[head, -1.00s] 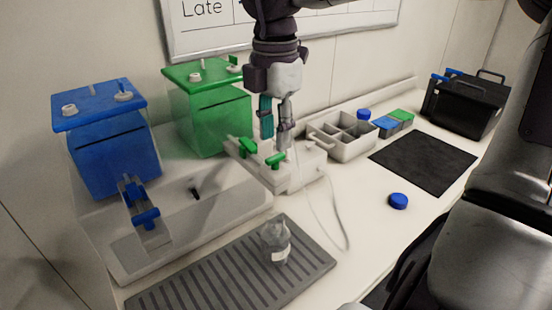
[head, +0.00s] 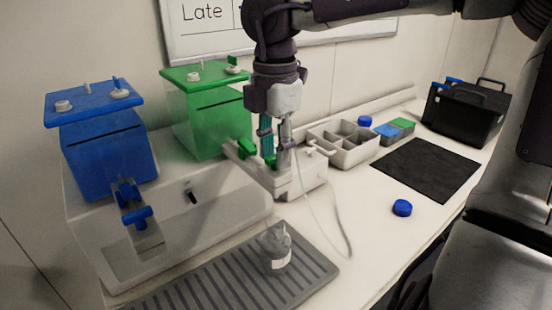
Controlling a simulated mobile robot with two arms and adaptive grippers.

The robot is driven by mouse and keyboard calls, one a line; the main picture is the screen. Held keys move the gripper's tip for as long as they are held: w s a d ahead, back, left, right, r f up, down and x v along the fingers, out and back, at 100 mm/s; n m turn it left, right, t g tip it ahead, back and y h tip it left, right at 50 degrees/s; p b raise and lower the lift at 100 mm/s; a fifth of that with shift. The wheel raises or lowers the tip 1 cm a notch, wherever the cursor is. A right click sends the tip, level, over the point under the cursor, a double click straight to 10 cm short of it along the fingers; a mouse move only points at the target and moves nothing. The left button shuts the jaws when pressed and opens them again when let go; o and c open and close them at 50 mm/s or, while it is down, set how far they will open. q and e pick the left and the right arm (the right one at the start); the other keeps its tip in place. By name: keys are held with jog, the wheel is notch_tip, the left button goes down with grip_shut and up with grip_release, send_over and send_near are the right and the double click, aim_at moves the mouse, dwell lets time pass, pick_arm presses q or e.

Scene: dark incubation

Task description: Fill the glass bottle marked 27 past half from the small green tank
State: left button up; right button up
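The green tank (head: 208,125) stands at the back, behind a white base with a green tap handle (head: 246,149). A second green handle (head: 269,160) is partly hidden by my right gripper (head: 277,155). That gripper points down with its fingertips at this handle; I cannot tell whether it grips it. A clear glass bottle (head: 274,243) stands upright on the grey ribbed tray (head: 215,275). Its white label (head: 281,264) is too small to read, and its fill level is unclear. My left gripper is not in view.
A blue tank (head: 108,155) with a blue tap (head: 134,215) stands at the left. A thin clear tube (head: 338,228) loops onto the counter. A blue cap (head: 402,207), black mat (head: 428,170), divided grey box (head: 345,153) and black carrier (head: 465,118) lie to the right.

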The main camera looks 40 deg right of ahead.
jog(key=shift+f+b, duration=0.6)
jog(key=shift+f, duration=0.2)
jog(key=shift+r, duration=0.15)
jog(key=shift+r+p, duration=0.2)
jog(key=shift+p, duration=0.1)
jog(key=shift+r+p, duration=0.65)
jog(key=shift+r, duration=0.3)
grip_shut()
dwell(0.5)
